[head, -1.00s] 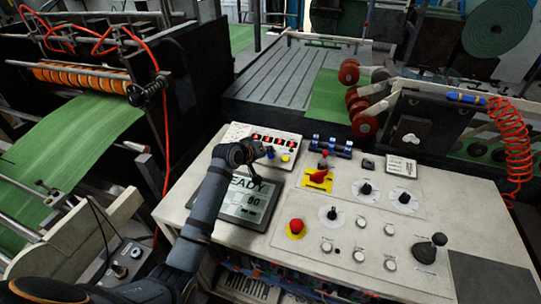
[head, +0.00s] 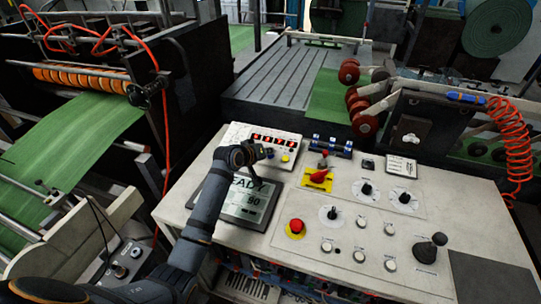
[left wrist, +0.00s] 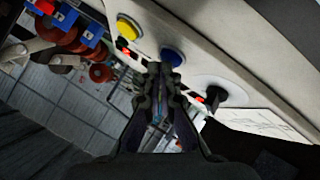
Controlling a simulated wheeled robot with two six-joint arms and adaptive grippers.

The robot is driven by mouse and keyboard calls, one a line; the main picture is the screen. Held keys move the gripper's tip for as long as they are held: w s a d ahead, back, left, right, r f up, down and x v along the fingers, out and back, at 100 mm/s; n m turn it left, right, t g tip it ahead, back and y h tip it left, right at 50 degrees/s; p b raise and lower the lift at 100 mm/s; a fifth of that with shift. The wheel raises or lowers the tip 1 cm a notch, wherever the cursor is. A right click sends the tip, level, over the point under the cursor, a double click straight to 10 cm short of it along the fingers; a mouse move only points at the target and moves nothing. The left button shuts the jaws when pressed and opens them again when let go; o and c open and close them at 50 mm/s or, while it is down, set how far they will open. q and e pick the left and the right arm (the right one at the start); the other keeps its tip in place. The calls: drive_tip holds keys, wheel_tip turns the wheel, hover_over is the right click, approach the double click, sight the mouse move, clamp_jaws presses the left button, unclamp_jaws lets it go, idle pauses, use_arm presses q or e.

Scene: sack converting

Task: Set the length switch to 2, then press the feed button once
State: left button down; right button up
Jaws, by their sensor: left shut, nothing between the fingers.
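My left gripper (head: 264,152) is shut and empty, at the front of a white control box (head: 238,132) on the console. In the left wrist view the fingertips (left wrist: 160,70) are close to a blue button (left wrist: 172,57); I cannot tell whether they touch it. A yellow button (left wrist: 128,28) is beside it. On the other side is a black rotary knob (left wrist: 225,92) on a grey disc, likely the length switch; its setting is not readable. In the head view my gripper hides this knob, while the blue button (head: 270,153) and yellow button (head: 285,158) show. My right gripper is out of view.
A screen (head: 245,203) lies under my left arm, partly covered. The console also carries a red mushroom button (head: 296,226), a red-and-yellow switch (head: 319,177), black knobs (head: 366,189) and a joystick (head: 438,240). A red hose (head: 165,150) hangs left of the console.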

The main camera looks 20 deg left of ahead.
sight(267, 163)
use_arm(q)
drive_tip(key=shift+f, duration=0.3)
idle(0.4)
drive_tip(key=shift+s+r+p, duration=0.15)
drive_tip(key=shift+r+p, duration=0.75)
drive_tip(key=shift+p, duration=0.2)
drive_tip(key=shift+r+p, duration=0.4)
drive_tip(key=shift+p, duration=0.05)
drive_tip(key=r+p, duration=0.2)
drive_tip(key=s+r+p, duration=0.1)
drive_tip(key=r+p, duration=0.1)
drive_tip(key=shift+p, duration=0.4)
